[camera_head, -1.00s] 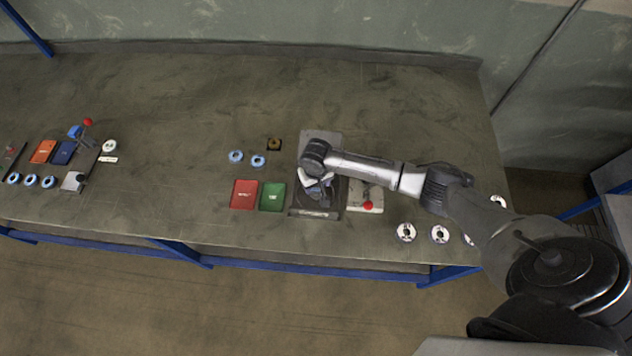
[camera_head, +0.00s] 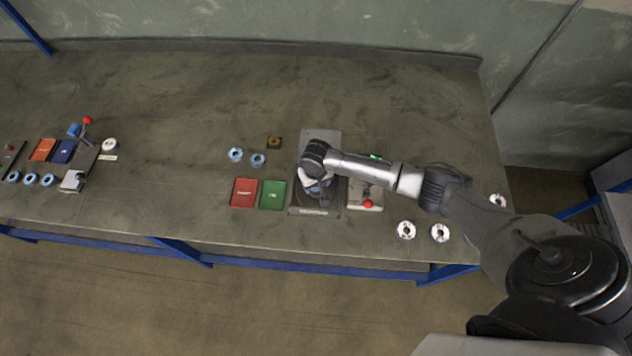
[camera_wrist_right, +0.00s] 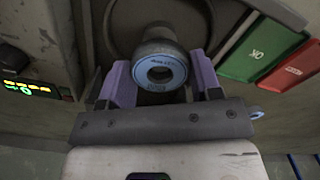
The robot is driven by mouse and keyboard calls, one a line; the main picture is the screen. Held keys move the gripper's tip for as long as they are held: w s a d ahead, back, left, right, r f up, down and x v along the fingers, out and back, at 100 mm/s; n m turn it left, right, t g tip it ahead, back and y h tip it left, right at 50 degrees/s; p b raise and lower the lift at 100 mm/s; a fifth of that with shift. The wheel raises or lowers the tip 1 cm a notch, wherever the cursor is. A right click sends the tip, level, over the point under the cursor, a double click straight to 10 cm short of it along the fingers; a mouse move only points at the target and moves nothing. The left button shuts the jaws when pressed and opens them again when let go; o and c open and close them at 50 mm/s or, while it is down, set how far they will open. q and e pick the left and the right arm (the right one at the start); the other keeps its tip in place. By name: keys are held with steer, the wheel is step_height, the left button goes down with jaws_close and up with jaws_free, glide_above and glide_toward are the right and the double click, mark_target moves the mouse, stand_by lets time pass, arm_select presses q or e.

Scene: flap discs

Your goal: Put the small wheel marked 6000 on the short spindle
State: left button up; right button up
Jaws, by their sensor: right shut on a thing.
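A small wheel with a blue label face (camera_wrist_right: 160,72) sits between the two purple fingers of my right gripper (camera_wrist_right: 163,90) in the right wrist view. The fingers are shut on it. Its printing is too blurred to read for sure. A grey rounded part shows right behind the wheel, over the dark fixture; I cannot tell whether the wheel is on a spindle. In the head view my right gripper (camera_head: 316,184) is over the dark fixture plate (camera_head: 322,140), and my wrist hides most of the spindle area. My left gripper is not in view.
A pale block with a red knob (camera_head: 367,203) stands right of the fixture, near white-faced discs (camera_head: 405,230). The bench centre-left is clear.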

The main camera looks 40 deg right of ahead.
steer(key=shift+f, duration=0.9)
steer(key=shift+f+b, duration=0.45)
steer(key=shift+f, duration=0.15)
steer(key=o, duration=0.8)
steer(key=shift+o, duration=1.2)
steer(key=shift+o, duration=0.4)
steer(key=shift+o, duration=0.7)
